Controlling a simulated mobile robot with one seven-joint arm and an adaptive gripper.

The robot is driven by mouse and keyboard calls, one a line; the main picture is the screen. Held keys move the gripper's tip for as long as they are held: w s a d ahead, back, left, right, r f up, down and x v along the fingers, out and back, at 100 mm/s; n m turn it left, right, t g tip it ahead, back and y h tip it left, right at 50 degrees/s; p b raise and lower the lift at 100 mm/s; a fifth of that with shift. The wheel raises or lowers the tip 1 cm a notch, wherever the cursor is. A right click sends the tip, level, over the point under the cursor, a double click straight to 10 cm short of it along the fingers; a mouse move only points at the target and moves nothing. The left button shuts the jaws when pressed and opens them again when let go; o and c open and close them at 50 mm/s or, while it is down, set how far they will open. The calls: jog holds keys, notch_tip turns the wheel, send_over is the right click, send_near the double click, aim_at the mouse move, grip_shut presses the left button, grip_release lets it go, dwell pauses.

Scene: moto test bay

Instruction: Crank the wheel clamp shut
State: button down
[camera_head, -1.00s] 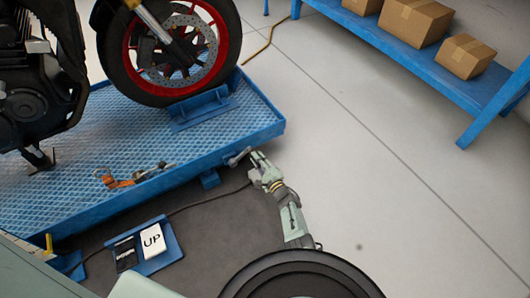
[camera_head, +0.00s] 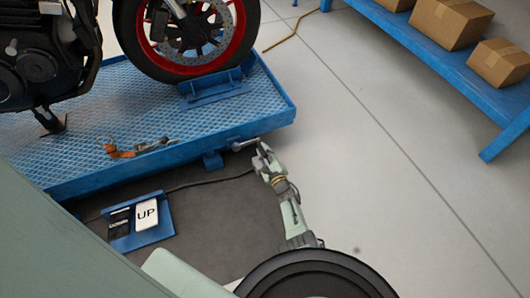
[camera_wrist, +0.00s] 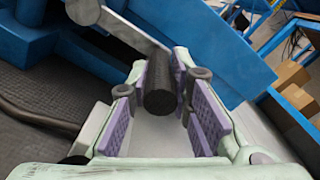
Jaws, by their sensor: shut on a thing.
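The wheel clamp (camera_head: 212,88) is a blue bracket on the lift platform, at the foot of the motorcycle's front wheel (camera_head: 180,65). Its grey crank (camera_head: 243,145) sticks out from the platform's end edge. In the wrist view the flat grey crank arm (camera_wrist: 125,25) runs down to a black cylindrical handle (camera_wrist: 160,85). My gripper (camera_head: 262,155) is at the outer end of the crank. In the wrist view my gripper (camera_wrist: 166,98) has its purple-padded fingers on either side of the black handle, shut on it.
The blue platform (camera_head: 200,133) borders my gripper. Orange and grey straps (camera_head: 122,152) lie on the platform. A blue bench (camera_head: 470,80) with cardboard boxes (camera_head: 450,22) is at upper right. The floor between is clear.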

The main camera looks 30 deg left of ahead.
jog(key=shift+d, duration=0.15)
jog(key=c, duration=1.7)
grip_release()
jog(key=shift+o, duration=1.3)
